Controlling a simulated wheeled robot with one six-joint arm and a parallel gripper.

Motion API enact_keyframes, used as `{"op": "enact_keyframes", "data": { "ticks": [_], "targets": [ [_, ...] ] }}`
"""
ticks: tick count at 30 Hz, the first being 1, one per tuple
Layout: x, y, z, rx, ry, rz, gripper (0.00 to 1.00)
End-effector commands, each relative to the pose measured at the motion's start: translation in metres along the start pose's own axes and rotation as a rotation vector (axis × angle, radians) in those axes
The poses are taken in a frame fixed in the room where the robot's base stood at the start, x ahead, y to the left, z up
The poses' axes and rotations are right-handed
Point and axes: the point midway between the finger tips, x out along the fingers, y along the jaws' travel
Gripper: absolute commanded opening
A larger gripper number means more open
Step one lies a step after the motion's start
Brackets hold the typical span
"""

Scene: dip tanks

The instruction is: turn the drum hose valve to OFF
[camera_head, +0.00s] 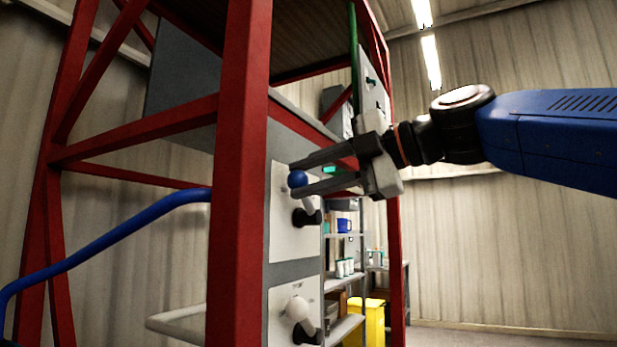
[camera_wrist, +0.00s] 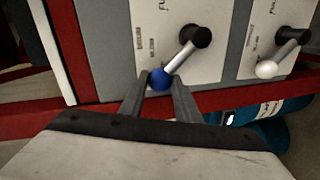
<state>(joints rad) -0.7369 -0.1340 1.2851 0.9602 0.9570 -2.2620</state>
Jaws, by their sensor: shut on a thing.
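A lever valve with a blue ball knob (camera_head: 298,179) is mounted on a white plate (camera_head: 284,240) on the red-framed stand. Its short grey shaft runs up and slightly left from a black pivot. My gripper (camera_head: 306,178) reaches in from the right with its fingers on either side of the knob, shut on it. In the wrist view the blue knob (camera_wrist: 160,80) sits between the fingertips (camera_wrist: 161,84), with the shaft running up and right to the pivot. Plate lettering is too small to read, so I cannot confirm which valve this is or its setting.
A second lever with a white knob (camera_head: 298,308) is on a lower plate; it also shows in the wrist view (camera_wrist: 267,69). A red post (camera_head: 242,150) stands left of the plates. A blue pipe or hose (camera_head: 110,235) runs at left. Shelves and a yellow bin (camera_head: 364,320) stand behind.

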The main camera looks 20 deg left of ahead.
Motion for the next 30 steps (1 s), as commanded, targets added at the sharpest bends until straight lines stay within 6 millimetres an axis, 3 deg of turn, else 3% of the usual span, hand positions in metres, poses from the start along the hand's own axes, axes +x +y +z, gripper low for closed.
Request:
{"op": "enact_keyframes", "data": {
  "ticks": [4, 5, 7, 22, 30],
  "targets": [
    [0.001, -0.002, 0.000, 0.000, 0.002, -0.005, 0.00],
    [0.001, -0.002, 0.000, 0.000, 0.002, -0.005, 0.34],
    [0.001, -0.002, 0.000, 0.001, 0.002, -0.005, 0.47],
    [-0.004, -0.001, 0.000, 0.001, 0.000, -0.002, 0.47],
    [-0.041, -0.001, 0.001, 0.001, -0.003, -0.001, 0.47]
  ]
}}
